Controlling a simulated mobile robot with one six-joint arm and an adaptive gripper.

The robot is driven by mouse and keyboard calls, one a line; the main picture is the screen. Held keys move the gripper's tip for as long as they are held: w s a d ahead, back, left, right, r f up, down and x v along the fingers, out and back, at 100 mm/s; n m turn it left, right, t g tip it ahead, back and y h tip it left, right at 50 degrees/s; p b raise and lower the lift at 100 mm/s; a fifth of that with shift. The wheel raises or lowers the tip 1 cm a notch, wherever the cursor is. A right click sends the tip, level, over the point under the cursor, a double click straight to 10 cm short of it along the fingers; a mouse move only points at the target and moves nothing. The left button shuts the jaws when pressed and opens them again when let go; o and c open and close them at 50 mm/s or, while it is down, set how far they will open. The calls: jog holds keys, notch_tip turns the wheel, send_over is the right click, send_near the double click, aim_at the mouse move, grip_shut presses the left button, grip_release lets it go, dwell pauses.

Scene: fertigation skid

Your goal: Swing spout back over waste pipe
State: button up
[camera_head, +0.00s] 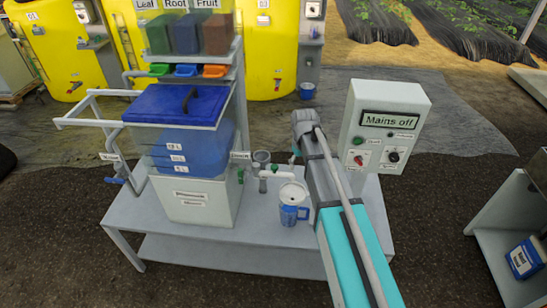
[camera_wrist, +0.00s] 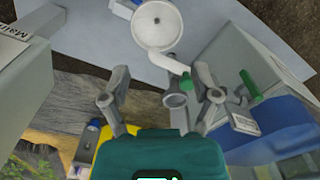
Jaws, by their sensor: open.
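A white spout pipe with an elbow (camera_head: 281,176) runs from the valve beside the tank towards the blue jug (camera_head: 291,213). The spout (camera_wrist: 170,64) also shows in the wrist view, its end at the edge of the jug's white round top (camera_wrist: 160,22). The grey round mouth of what looks like the waste pipe (camera_head: 262,156) stands behind the spout; it also shows in the wrist view (camera_wrist: 176,100). My gripper (camera_wrist: 162,86) is open, with spout and pipe mouth showing between its fingers. Contact cannot be told. In the head view my arm hides most of the gripper.
A valve with a green handle (camera_wrist: 250,84) is close beside the right finger. The blue-lidded tank (camera_head: 180,104) stands left on the grey table (camera_head: 240,240). The "Mains off" control box (camera_head: 385,120) stands right of my arm. Table around the jug is mostly bare.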

aim_at(275, 166)
jog(key=w+a+r+n+p, duration=0.3)
jog(key=w+a+r, duration=0.1)
jog(key=w+a, duration=0.3)
jog(key=a, duration=0.2)
jog(key=shift+w+a+r, duration=0.2)
jog(key=shift+w+a, duration=0.15)
jog(key=shift+f, duration=0.15)
notch_tip(275, 166, down, 14)
jog(key=b, duration=1.3)
jog(key=shift+r+b, duration=0.25)
jog(key=shift+b, duration=0.1)
